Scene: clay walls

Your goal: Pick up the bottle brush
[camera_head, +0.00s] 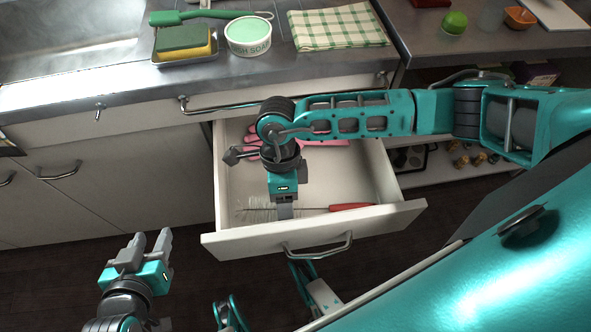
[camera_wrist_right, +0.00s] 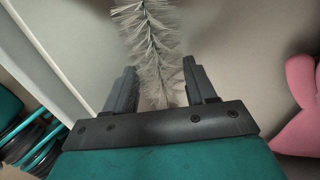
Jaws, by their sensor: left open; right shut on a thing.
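The bottle brush lies across the front of the open drawer, with its red handle (camera_head: 350,207) to the right and its pale bristles (camera_head: 256,214) to the left. My right gripper (camera_head: 285,212) reaches down into the drawer and is shut on the brush. In the right wrist view the white bristles (camera_wrist_right: 155,50) run between the two fingers of the right gripper (camera_wrist_right: 161,88); the handle is out of that view. My left gripper (camera_head: 148,243) is open and empty, to the left of the drawer and in front of the cabinets.
The drawer (camera_head: 230,246) is pulled out, with its front wall close to the brush. Pink gloves (camera_head: 325,143) lie at its back, partly behind my right arm. The counter above holds a sponge tray (camera_head: 184,42), a soap tub (camera_head: 249,36) and a checked cloth (camera_head: 337,27).

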